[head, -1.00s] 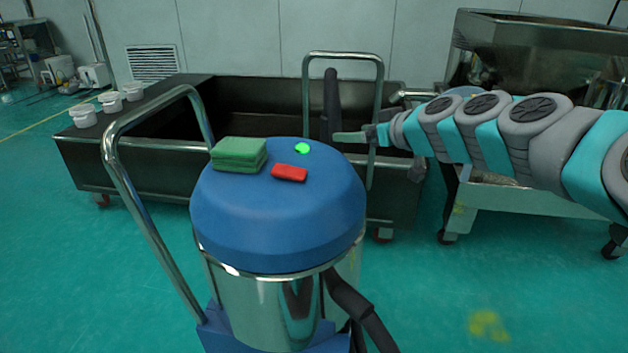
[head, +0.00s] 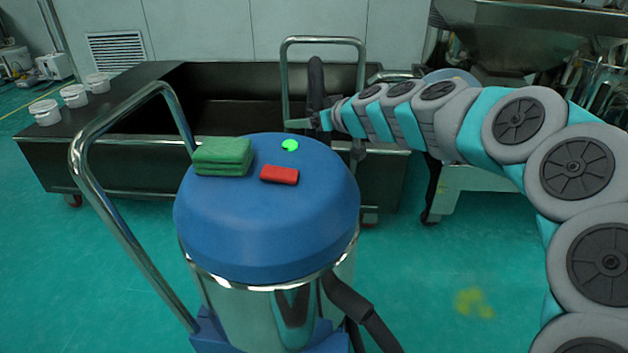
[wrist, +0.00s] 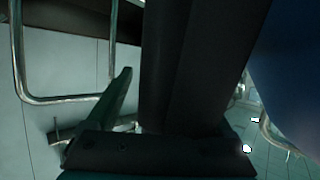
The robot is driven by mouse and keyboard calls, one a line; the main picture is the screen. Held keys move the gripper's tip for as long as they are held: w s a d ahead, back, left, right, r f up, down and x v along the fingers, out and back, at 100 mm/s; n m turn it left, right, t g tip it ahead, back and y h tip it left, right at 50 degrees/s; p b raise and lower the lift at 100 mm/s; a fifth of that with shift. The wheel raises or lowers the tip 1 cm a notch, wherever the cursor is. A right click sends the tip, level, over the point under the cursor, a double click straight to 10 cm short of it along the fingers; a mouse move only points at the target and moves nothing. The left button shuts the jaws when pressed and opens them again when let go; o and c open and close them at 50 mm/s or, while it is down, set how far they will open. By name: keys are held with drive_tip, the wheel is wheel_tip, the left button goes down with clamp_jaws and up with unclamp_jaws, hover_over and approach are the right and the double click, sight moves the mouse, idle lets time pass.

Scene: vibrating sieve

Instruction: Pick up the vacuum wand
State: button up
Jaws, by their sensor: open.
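The vacuum wand (head: 316,82) is a dark upright tube beside the metal handle loop behind the blue vacuum. My gripper (head: 300,123) is open at the lower part of the wand, with a greenish finger pointing left. In the wrist view, the wand (wrist: 165,60) is a broad dark shape running up the middle. One finger of my gripper (wrist: 122,95) shows to its left. The other finger is hard to tell from the dark shape, and I cannot tell whether either touches the wand.
The blue-topped vacuum (head: 260,225) stands close in front, with a green pad (head: 222,156) and a red block (head: 279,174) on top. Its metal handle (head: 95,190) rises at left. A dark trough (head: 100,150) stands behind, with white tubs (head: 73,96) on it.

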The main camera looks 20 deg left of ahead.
drive_tip(key=shift+w+a+f, duration=0.1)
drive_tip(key=shift+a, duration=0.15)
clamp_jaws()
idle(0.5)
